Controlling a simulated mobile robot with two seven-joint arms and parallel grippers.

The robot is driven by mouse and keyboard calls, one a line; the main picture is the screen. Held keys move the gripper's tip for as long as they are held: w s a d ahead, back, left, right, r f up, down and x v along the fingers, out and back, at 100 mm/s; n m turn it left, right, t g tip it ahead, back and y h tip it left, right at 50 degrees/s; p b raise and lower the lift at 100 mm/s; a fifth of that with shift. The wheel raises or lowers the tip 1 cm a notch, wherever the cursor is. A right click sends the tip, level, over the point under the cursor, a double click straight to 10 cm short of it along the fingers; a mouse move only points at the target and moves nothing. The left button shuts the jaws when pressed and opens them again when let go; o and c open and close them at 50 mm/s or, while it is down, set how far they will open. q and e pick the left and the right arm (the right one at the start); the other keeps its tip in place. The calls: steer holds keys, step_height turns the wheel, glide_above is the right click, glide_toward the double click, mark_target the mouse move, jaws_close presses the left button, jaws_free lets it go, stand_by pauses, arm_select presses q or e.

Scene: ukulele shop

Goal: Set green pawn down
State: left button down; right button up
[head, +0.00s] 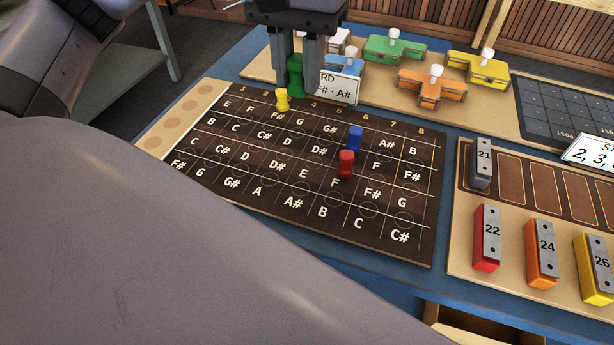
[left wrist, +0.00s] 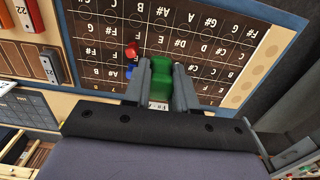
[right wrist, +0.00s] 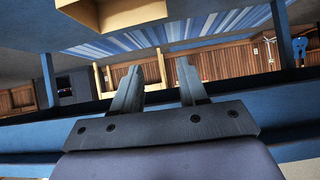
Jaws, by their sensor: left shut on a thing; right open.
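The green pawn (head: 295,77) is between the fingers of my left gripper (head: 300,88), over the far edge of the dark fretboard chart (head: 275,187). In the left wrist view the green pawn (left wrist: 160,78) fills the gap between the shut fingers (left wrist: 160,82). I cannot tell whether its base touches the board. A yellow pawn (head: 282,100), a blue pawn (head: 355,138) and a red pawn (head: 346,163) stand on the chart. My right gripper (right wrist: 155,85) is open and empty in the right wrist view, away from the board.
A chord card (head: 340,88) stands just right of my left gripper. Green (head: 394,48), orange (head: 432,85) and yellow (head: 480,66) clamp-like pieces lie behind the chart. Numbered bars, including a red one (head: 487,238), are at right. The chart's near rows are mostly clear.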

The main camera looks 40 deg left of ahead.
arm_select(q)
steer(key=b, duration=0.3)
glide_above(301, 189)
step_height(301, 189, down, 15)
steer(key=shift+r, duration=0.2)
steer(key=shift+f+b, duration=0.4)
steer(key=shift+f, duration=2.25)
steer(key=shift+f+b, duration=0.2)
steer(key=shift+b, duration=0.15)
steer(key=c, duration=0.9)
jaws_free()
steer(key=shift+r, duration=0.1)
steer(key=shift+r, duration=0.1)
